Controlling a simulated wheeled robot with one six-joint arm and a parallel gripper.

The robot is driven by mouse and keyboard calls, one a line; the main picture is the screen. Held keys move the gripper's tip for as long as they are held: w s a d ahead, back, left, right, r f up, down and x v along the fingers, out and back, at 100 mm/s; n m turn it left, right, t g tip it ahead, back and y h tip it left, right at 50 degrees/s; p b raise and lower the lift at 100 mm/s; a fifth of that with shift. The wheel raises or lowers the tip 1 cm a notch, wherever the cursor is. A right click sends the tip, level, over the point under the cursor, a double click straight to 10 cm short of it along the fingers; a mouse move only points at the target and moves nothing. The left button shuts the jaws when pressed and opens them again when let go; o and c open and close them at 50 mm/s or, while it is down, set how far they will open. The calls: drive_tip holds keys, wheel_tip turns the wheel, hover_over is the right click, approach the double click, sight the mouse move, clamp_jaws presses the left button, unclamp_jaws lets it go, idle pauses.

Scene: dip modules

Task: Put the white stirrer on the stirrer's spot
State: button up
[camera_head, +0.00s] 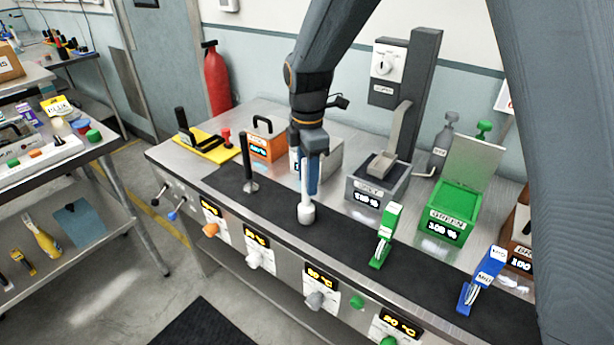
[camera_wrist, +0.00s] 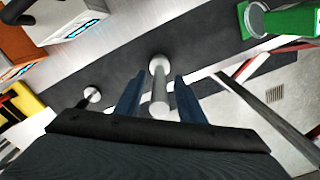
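The white stirrer (camera_head: 306,213) has a pale rod and a round head. It looks upright over the dark strip of the counter; whether its head touches the strip is hard to tell. In the wrist view the white stirrer (camera_wrist: 159,90) lies between the two blue fingers of my gripper (camera_wrist: 158,92), with a gap on each side. My gripper (camera_head: 311,175) is open around the rod in the head view, its near finger beside the rod. I cannot make out which place is the stirrer's spot.
A black-handled stirrer (camera_head: 250,178) stands to the left on the strip. Behind are an orange box (camera_head: 266,147), a grey box (camera_head: 377,186) and a green box (camera_head: 452,211). A green-and-white tool (camera_head: 386,237) and a blue-and-white one (camera_head: 480,281) stand to the right.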

wheel_tip(320, 180, up, 12)
drive_tip(key=b, duration=0.3)
drive_tip(key=shift+r+b, duration=0.15)
drive_tip(key=shift+b, duration=0.15)
drive_tip(key=shift+a, duration=0.1)
